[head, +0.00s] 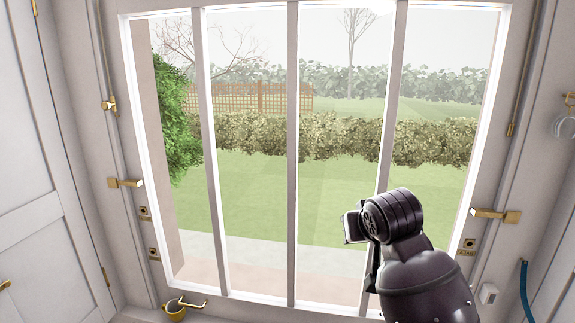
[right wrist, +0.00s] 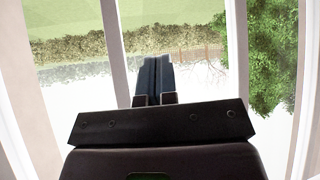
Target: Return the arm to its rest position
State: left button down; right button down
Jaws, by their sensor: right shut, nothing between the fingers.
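My right arm (head: 425,285) comes up from the bottom right in the head view, bent at a dark joint in front of the window. Its fingers are hidden behind the arm there. In the right wrist view my right gripper (right wrist: 153,78) has its two dark fingers pressed together with nothing between them. The window (head: 292,180) fills the middle of the head view, with white vertical bars. The wrist view shows the window bars and garden upside down. My left gripper is not in either view.
Brass latches (head: 126,183) and (head: 497,215) stick out on both sides of the window frame. A brass fitting (head: 176,309) sits at the sill's lower left. A panelled white door (head: 40,190) stands at left. A blue cord (head: 525,290) hangs at lower right.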

jog(key=s+d+f+g, duration=0.2)
jog(key=s+d+f, duration=0.2)
jog(key=s+f, duration=0.45)
jog(key=s+d+f+g, duration=0.1)
jog(key=s+d+f, duration=0.3)
jog(key=s+f, duration=0.5)
jog(key=s+d+f+m+g+h, duration=0.1)
jog(key=s+d+f, duration=0.25)
jog(key=s, duration=0.65)
jog(key=s+d+f+g+h, duration=0.15)
jog(key=s+f, duration=0.25)
jog(key=s, duration=0.5)
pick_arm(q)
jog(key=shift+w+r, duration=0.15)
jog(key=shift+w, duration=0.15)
pick_arm(e)
jog(key=w+f+t+y, duration=0.1)
jog(key=w+f+t, duration=0.6)
jog(key=f+t, duration=0.1)
jog(key=shift+w+f+n, duration=0.35)
jog(key=shift+f+n, duration=0.05)
jog(key=shift+f, duration=0.45)
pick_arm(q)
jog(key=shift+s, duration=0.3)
pick_arm(e)
jog(key=shift+y, duration=0.25)
